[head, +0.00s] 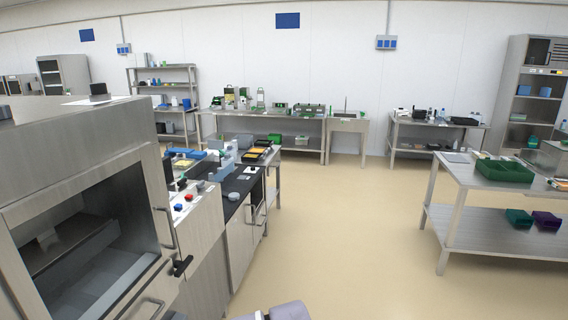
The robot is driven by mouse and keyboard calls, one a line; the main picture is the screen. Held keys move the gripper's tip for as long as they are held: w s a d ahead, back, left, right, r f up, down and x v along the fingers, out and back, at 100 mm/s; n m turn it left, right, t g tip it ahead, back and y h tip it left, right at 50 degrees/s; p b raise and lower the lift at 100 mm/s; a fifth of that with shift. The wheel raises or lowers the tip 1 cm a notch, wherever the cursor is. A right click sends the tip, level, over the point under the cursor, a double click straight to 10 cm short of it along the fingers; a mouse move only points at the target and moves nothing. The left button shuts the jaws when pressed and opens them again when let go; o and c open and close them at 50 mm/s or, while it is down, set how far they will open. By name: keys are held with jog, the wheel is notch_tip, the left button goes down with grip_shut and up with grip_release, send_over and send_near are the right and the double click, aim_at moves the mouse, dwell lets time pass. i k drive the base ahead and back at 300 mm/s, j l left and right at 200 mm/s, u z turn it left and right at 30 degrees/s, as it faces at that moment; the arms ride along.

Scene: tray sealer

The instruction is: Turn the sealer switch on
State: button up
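A sloped pale panel with small red and blue controls (180,206) stands left of centre in the head view, just beyond a large steel cabinet. I cannot tell which control is the sealer switch, or its position. I cannot make out for sure which machine is the tray sealer. My gripper's fingers are not in view; only a pale grey part of my own arm shows at the bottom edge, apart from the panel.
The steel cabinet (75,140) with a dark window and handles fills the left side. A black-topped counter (240,190) runs beyond the panel. A steel table with a green bin (503,171) stands at right. Open beige floor (345,225) lies between.

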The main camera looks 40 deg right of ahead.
aim_at(182, 182)
jog(key=i+l+z, duration=0.2)
jog(key=l, duration=0.15)
jog(key=l+z, duration=0.15)
jog(key=l, duration=0.2)
jog(key=i+l, duration=0.25)
jog(key=i, duration=0.35)
jog(key=i+l+u, duration=0.15)
jog(key=i, duration=0.45)
jog(key=i+l, duration=0.4)
jog(key=i, duration=0.2)
jog(key=i+l+u, duration=0.15)
jog(key=i+l, duration=0.15)
jog(key=i, duration=0.25)
jog(key=i+l, duration=0.4)
jog(key=i, duration=0.2)
jog(key=u, duration=0.05)
